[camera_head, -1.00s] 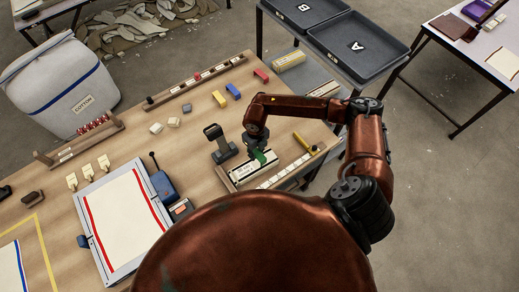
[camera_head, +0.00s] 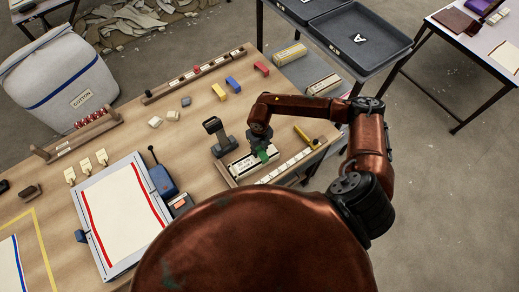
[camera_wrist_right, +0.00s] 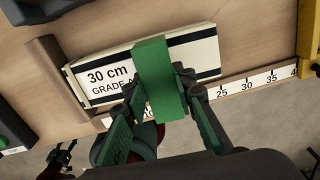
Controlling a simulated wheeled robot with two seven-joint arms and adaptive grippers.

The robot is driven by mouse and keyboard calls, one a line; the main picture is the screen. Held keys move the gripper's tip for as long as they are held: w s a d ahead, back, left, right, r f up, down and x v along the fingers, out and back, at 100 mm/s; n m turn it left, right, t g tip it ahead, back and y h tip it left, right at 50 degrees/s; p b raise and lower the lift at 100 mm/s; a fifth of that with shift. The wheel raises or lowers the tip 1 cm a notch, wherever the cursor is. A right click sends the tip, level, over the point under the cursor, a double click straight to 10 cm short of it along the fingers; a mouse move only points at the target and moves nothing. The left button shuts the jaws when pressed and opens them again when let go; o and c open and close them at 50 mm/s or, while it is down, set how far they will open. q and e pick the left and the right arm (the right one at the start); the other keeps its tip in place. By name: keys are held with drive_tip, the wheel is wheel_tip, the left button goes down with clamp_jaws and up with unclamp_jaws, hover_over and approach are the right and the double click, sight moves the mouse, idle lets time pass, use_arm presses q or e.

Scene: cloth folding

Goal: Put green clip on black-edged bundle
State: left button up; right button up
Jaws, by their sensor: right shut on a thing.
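The black-edged bundle is a cream block with black bands, labelled "30 cm", in the right wrist view (camera_wrist_right: 88,80). In the head view the bundle (camera_head: 241,166) lies at the table's front right. The green clip (camera_wrist_right: 158,80) lies across the bundle's middle in the wrist view; I cannot tell whether it grips or only overlaps it. The clip also shows in the head view (camera_head: 265,154). My right gripper (camera_wrist_right: 160,105) is shut on the clip, above the bundle's near edge. My left gripper is not in view.
A numbered ruler strip (camera_wrist_right: 244,88) runs along the bundle's near side, with a wooden stop (camera_wrist_right: 58,78) at its left end. A black-handled tool (camera_head: 216,134) stands behind.

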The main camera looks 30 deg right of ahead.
drive_tip(key=shift+f+b, duration=1.25)
drive_tip(key=shift+f, duration=0.6)
drive_tip(key=shift+o, duration=0.2)
drive_tip(key=shift+s+a+f+b, duration=0.1)
drive_tip(key=shift+s+f+b, duration=0.4)
drive_tip(key=shift+f, duration=0.2)
drive_tip(key=o, duration=0.3)
drive_tip(key=shift+f, duration=0.15)
drive_tip(key=o, duration=0.3)
drive_tip(key=shift+w+f, duration=0.2)
drive_tip(key=shift+o, duration=0.2)
drive_tip(key=shift+w+f, duration=0.1)
drive_tip(key=shift+w, duration=0.15)
drive_tip(key=c, duration=0.4)
drive_tip(key=shift+o, duration=0.2)
drive_tip(key=o, duration=0.3)
drive_tip(key=shift+s+r, duration=0.1)
drive_tip(key=shift+r, duration=0.2)
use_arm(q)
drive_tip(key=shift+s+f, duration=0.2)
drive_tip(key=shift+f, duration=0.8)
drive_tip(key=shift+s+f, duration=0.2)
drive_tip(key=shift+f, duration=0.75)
use_arm(e)
drive_tip(key=o, duration=0.7)
drive_tip(key=shift+r, duration=0.1)
drive_tip(key=shift+c, duration=0.2)
